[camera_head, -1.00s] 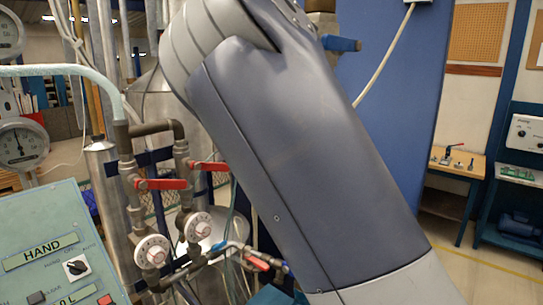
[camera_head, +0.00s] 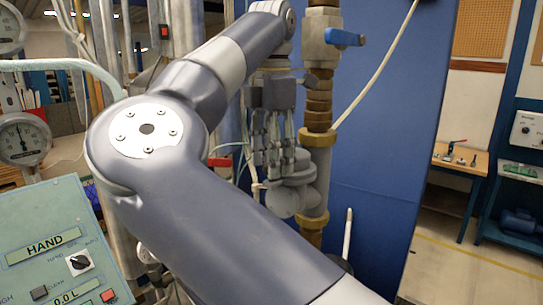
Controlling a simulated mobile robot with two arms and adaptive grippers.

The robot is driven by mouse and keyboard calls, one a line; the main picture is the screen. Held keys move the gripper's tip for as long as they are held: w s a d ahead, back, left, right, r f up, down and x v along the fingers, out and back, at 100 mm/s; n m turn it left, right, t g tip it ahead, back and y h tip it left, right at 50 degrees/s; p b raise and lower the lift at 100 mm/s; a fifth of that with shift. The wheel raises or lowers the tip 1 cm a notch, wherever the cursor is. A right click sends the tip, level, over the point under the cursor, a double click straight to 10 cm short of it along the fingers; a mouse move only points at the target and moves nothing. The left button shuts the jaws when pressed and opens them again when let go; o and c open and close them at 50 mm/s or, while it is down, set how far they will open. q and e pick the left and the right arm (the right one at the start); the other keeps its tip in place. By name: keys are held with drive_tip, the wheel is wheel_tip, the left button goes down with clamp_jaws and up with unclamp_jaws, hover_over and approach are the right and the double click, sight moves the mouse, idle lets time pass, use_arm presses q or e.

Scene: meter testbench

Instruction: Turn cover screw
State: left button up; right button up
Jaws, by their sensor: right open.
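My right arm reaches in from the bottom and bends over to the pipework. My right gripper (camera_head: 275,168) points down with its fingers open, in front of or just above a grey round meter body (camera_head: 285,201) on the brass-coloured pipe (camera_head: 317,185). I cannot tell whether the fingers touch the meter. No cover screw can be made out; the gripper covers the upper part of the meter. My left gripper is not in view.
A valve with a blue handle (camera_head: 344,38) sits on the pipe above the gripper. A green control panel (camera_head: 62,240) stands at lower left and a pressure gauge (camera_head: 22,140) at left. A blue panel (camera_head: 385,130) stands behind; a workbench (camera_head: 458,165) is at right.

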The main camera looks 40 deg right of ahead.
drive_tip(key=c, duration=1.1)
drive_tip(key=shift+o, duration=0.2)
drive_tip(key=shift+n, duration=0.3)
drive_tip(key=n, duration=0.3)
drive_tip(key=shift+n, duration=2)
drive_tip(key=o, duration=1.1)
drive_tip(key=shift+c, duration=0.2)
